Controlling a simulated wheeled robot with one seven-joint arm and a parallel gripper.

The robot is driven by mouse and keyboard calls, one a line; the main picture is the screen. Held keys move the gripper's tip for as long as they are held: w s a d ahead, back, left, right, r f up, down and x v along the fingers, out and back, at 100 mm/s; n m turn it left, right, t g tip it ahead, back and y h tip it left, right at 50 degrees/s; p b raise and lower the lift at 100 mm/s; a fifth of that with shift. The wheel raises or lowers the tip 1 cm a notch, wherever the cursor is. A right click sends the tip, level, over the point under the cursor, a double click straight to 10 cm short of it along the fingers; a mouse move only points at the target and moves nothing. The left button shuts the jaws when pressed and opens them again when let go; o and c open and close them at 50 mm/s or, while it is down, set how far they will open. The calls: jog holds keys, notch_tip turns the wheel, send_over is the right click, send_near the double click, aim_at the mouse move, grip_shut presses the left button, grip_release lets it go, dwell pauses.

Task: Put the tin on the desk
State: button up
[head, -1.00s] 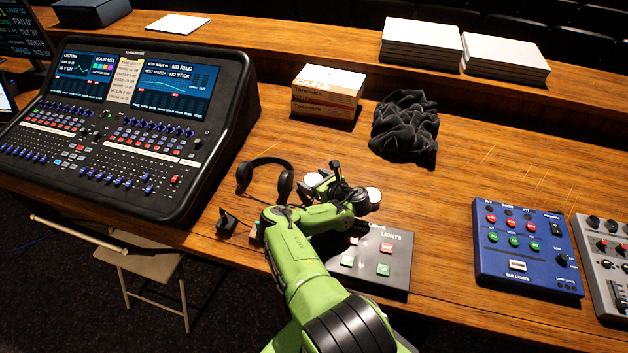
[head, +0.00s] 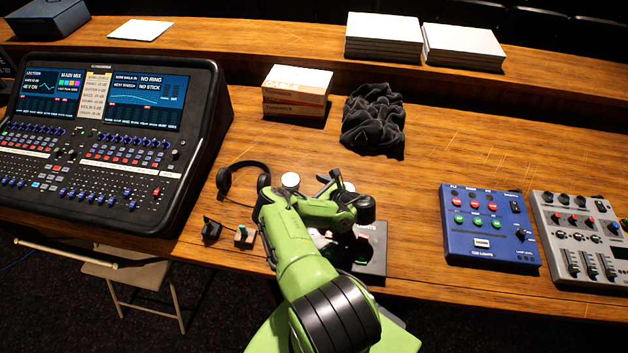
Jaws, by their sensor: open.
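A small round white-topped thing (head: 290,180), which may be the tin, sits on the wooden desk (head: 440,150) just right of the headphones and behind my green arm. I cannot tell its sides, and no other clear tin shows. My gripper (head: 362,210) is at the end of my bent arm, to the right of the white thing and above the dark lights panel (head: 372,262). Its fingers are mostly hidden by my wrist. It is open, and nothing shows held in it.
A mixing console (head: 105,140) fills the left. A blue control box (head: 487,228) and a grey one (head: 582,240) stand right.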

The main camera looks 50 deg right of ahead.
jog(key=shift+s+r+p, duration=0.25)
jog(key=shift+s+p, duration=0.2)
